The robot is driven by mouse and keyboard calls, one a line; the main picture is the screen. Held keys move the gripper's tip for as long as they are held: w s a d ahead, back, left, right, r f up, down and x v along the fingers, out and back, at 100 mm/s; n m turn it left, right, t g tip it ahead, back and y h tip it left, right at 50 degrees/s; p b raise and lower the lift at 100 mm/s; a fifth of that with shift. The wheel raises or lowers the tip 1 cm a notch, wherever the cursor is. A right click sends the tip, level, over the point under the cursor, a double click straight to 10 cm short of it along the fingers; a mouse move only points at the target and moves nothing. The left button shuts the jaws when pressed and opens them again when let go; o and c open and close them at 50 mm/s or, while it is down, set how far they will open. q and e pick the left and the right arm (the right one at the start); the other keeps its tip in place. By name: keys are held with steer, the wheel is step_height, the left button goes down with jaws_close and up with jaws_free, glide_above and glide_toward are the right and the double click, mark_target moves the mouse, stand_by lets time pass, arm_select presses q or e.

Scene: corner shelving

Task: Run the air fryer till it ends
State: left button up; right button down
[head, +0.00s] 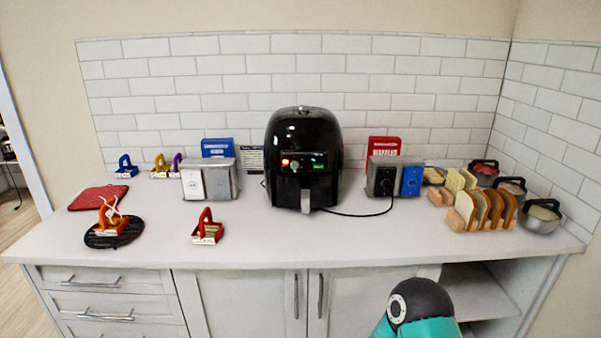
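A black air fryer (303,145) stands upright at the middle of the white counter, against the tiled back wall. Its front panel (304,162) shows an orange-red light on the left and a green lit area on the right. The basket handle (305,199) is at the lower front, and the basket looks pushed in. A black cord (350,214) runs from the fryer to the right outlet box (385,178), where a black plug sits. Part of my arm shows at the bottom edge, right of centre. Neither of my grippers shows.
A left outlet box (209,180) stands beside the fryer. Red-handled items (207,228) and a black round trivet (114,232) lie at left. A bread rack (484,210) and lidded bowls (541,216) stand at right. The counter in front of the fryer is clear.

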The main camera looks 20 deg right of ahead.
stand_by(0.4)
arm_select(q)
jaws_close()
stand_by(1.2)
